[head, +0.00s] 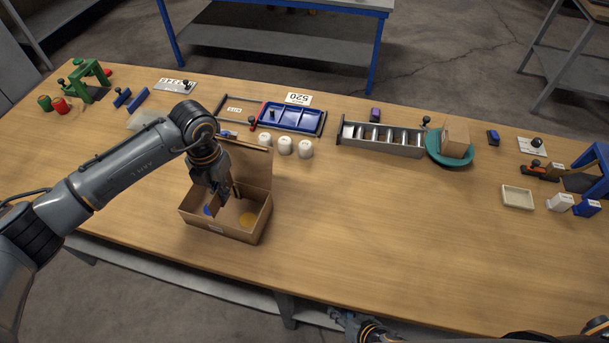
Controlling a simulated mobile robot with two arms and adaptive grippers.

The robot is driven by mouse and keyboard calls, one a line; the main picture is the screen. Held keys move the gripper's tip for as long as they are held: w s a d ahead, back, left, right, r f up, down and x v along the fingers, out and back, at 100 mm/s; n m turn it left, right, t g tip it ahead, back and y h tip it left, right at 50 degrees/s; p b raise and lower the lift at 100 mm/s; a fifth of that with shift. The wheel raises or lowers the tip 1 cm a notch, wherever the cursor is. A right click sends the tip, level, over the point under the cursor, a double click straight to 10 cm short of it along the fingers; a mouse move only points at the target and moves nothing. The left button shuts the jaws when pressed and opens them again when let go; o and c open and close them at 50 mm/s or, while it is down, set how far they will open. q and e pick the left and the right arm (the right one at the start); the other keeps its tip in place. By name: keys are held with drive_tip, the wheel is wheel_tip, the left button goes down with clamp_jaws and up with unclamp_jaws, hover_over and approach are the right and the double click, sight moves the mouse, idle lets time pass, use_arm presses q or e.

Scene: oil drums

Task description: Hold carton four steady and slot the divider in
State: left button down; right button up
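The open brown carton (248,235) stands near the front edge of the table, left of the middle, with its lid flap (248,160) raised at the back. My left gripper (223,202) points down into the carton, between the two items. A brown upright piece shows by its fingers; I cannot tell whether it is the divider or whether the fingers grip it. My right gripper (343,319) is at the bottom edge, in front of the table, small and partly cut off.
Three white rounded pieces (285,146) stand behind the carton. Beyond are a blue tray (291,117), a grey compartment rack (382,139) and a teal dish (437,150) bearing a brown box (456,138). The table (400,230) right of the carton is clear.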

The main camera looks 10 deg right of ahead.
sight(256, 163)
drive_tip(key=s+a+r+y, duration=0.3)
drive_tip(key=a+r+y, duration=0.1)
drive_tip(key=a+r, duration=0.6)
drive_tip(key=s+a+r+y, duration=0.35)
drive_tip(key=a+r, duration=0.45)
drive_tip(key=r, duration=0.3)
drive_tip(key=w+r+n, duration=0.1)
drive_tip(key=w, duration=0.4)
drive_tip(key=w+d+r+n+y, duration=0.1)
drive_tip(key=w+n, duration=0.1)
drive_tip(key=w, duration=0.3)
drive_tip(key=w+d+r+n+y, duration=0.1)
drive_tip(key=w+n, duration=0.1)
drive_tip(key=w, duration=0.3)
drive_tip(key=shift+d, duration=0.25)
drive_tip(key=w+d+r+n+y, duration=0.1)
drive_tip(key=w+d+r+n, duration=0.25)
drive_tip(key=w, duration=0.45)
drive_tip(key=w+d+r+n+y, duration=0.2)
drive_tip(key=w+d+r, duration=0.2)
drive_tip(key=w, duration=0.4)
drive_tip(key=x, duration=1.1)
drive_tip(key=shift+a+r, duration=0.1)
drive_tip(key=shift+a, duration=0.25)
clamp_jaws()
